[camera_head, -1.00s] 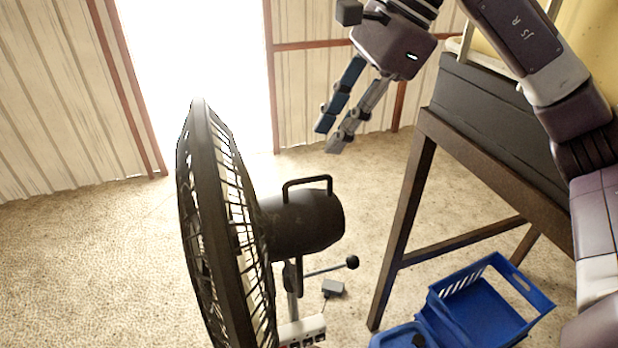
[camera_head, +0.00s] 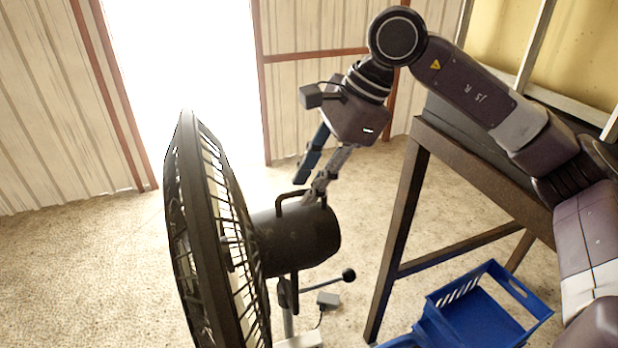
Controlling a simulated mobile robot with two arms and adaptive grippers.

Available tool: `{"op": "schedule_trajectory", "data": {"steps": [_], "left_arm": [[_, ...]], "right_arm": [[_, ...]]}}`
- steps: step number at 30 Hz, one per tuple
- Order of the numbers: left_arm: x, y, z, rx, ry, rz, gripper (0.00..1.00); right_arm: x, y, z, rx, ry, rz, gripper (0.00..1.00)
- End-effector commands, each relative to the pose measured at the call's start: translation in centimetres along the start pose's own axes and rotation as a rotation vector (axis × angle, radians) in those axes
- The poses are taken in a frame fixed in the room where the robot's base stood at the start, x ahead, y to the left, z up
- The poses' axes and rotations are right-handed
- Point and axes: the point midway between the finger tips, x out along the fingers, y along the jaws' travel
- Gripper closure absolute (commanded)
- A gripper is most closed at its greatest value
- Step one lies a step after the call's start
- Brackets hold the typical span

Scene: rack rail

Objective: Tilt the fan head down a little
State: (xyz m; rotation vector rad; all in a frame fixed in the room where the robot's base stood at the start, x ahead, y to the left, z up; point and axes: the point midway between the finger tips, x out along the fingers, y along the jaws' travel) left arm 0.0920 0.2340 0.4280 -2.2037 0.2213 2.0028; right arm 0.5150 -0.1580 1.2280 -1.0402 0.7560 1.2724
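The black fan head shows side-on at the left centre, with its round grille cage (camera_head: 205,240) facing left and its motor housing (camera_head: 305,238) behind it on the right. A dark loop handle (camera_head: 279,205) stands on top of the housing. My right gripper (camera_head: 306,190) points down just over the handle. Its two fingers are apart, with nothing visible between them. The grey finger overlaps the right part of the handle in the picture; I cannot tell whether they touch. A knob on a rod (camera_head: 348,275) sticks out below the housing. My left gripper is not in view.
A dark-framed bench (camera_head: 400,230) stands on the right, under my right arm. A blue crate (camera_head: 515,330) sits on the floor by it. A small grey box (camera_head: 328,300) lies near the fan pole. The floor left of the fan is clear.

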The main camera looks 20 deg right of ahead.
Motion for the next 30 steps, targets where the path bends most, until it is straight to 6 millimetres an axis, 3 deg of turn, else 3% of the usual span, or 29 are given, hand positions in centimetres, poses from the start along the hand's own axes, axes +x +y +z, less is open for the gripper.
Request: {"op": "schedule_trajectory", "data": {"steps": [5, 12, 23, 30], "left_arm": [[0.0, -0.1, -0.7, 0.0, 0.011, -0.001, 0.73], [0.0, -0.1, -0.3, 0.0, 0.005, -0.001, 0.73], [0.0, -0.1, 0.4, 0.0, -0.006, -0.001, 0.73], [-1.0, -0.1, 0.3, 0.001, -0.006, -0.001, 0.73]], "right_arm": [[0.0, 0.0, 0.0, 0.0, 0.0, 0.0, 0.75], [0.0, 0.0, 0.0, 0.0, 0.0, 0.0, 1.0], [-0.1, 0.0, 0.1, -0.001, 0.0, -0.001, 1.0], [-0.2, -0.1, 1.8, -0.028, 0.092, 0.009, 1.0]]}}
